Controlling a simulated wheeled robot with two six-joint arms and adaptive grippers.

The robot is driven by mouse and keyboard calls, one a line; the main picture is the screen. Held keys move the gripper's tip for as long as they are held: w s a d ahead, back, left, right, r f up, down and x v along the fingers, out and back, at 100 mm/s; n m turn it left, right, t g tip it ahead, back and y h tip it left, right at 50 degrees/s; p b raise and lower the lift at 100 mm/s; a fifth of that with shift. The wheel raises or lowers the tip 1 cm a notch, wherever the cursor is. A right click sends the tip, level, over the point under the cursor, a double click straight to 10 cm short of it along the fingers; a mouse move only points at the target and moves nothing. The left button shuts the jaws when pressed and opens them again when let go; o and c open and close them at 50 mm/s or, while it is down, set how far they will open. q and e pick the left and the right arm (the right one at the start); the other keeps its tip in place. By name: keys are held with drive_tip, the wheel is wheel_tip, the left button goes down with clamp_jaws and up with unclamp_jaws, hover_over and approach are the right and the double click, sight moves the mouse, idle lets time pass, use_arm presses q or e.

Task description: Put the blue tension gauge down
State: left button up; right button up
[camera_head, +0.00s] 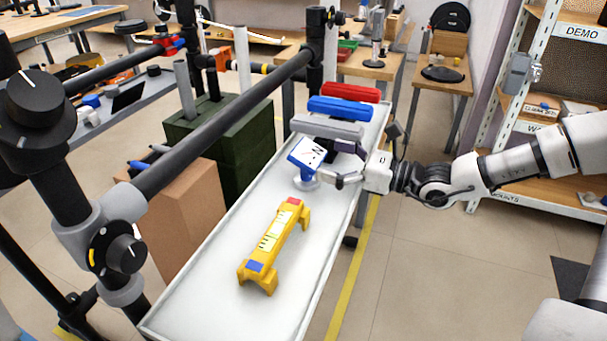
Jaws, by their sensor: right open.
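The blue tension gauge (298,157) has a white face with dark marks and a rounded grey-blue lower end. It is at the far half of the long white table (205,285), in front of a grey block. My right gripper (331,164) reaches in from the right and is open, with its fingers close beside the gauge. I cannot tell whether the fingers touch it, or whether the gauge's lower end rests fully on the table. My left gripper is not in view.
A yellow level-like tool (272,243) lies on the near table. Behind the gauge lie grey (326,127), blue (341,108) and red (348,92) blocks. A dark bar (225,122) runs above the table's left side. The table's near end is clear.

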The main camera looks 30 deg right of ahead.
sight(307, 151)
drive_tip(key=shift+w+a+f+b, duration=0.1)
drive_tip(key=shift+w+a+b, duration=0.3)
drive_tip(key=shift+w+b, duration=0.1)
drive_tip(key=b+x, duration=0.1)
drive_tip(key=x, duration=0.2)
drive_tip(key=shift+w+a, duration=0.2)
drive_tip(key=shift+w, duration=0.05)
drive_tip(key=shift+w+a+r, duration=0.15)
drive_tip(key=shift+r, duration=0.2)
drive_tip(key=c, duration=1.6)
